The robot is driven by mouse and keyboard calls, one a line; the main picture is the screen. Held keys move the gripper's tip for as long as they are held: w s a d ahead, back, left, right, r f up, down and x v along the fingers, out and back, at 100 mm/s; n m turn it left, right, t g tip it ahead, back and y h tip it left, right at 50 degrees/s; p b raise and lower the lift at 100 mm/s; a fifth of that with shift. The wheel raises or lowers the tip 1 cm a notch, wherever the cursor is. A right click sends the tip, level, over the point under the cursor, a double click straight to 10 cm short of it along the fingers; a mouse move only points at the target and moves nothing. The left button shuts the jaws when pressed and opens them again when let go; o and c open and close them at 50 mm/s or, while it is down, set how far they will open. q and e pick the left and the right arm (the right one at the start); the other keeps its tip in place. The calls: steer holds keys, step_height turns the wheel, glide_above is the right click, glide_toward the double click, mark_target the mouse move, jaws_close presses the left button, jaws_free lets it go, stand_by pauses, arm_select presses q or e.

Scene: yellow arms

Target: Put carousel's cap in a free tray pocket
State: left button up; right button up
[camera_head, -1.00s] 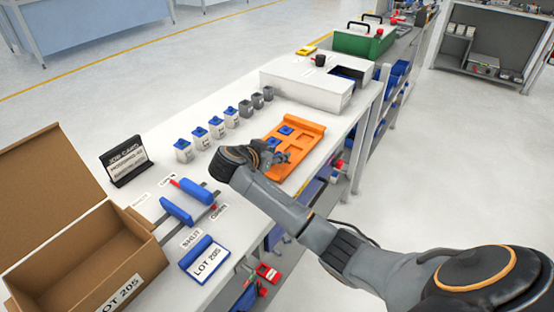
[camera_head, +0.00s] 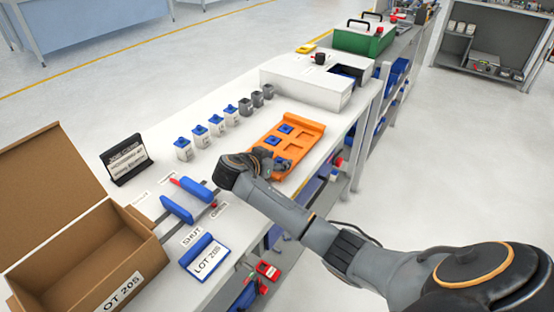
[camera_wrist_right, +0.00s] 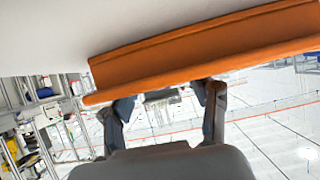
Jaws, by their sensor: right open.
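The orange tray (camera_head: 309,123) lies on the white bench in the head view. Two blue caps sit in its pockets, one at the far end (camera_head: 286,128) and one nearer (camera_head: 273,140). A further blue piece (camera_head: 283,162) shows at the tray's near end, beside my right gripper (camera_head: 272,162); I cannot tell whether it sits in a pocket. Other pockets on the right side look empty. My right gripper is open at the tray's near end. In the right wrist view its fingers (camera_wrist_right: 166,98) are apart below the tray's orange edge (camera_wrist_right: 200,50), with no cap visible between them.
Several white containers with blue caps (camera_head: 200,135) and grey ones (camera_head: 257,98) stand in a row left of the tray. A white box (camera_head: 305,88) stands behind it. The blue slide handles (camera_head: 176,209), job card (camera_head: 125,160) and cardboard box (camera_head: 85,260) are nearer.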

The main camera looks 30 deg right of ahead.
steer(key=shift+f, duration=0.15)
steer(key=shift+a+r+p, duration=0.2)
steer(key=shift+r+p, duration=0.1)
steer(key=shift+r, duration=0.1)
steer(key=b+v, duration=0.1)
steer(key=v, duration=1)
steer(key=shift+s+a+r, duration=0.1)
steer(key=shift+a+r, duration=0.15)
steer(key=shift+a, duration=0.05)
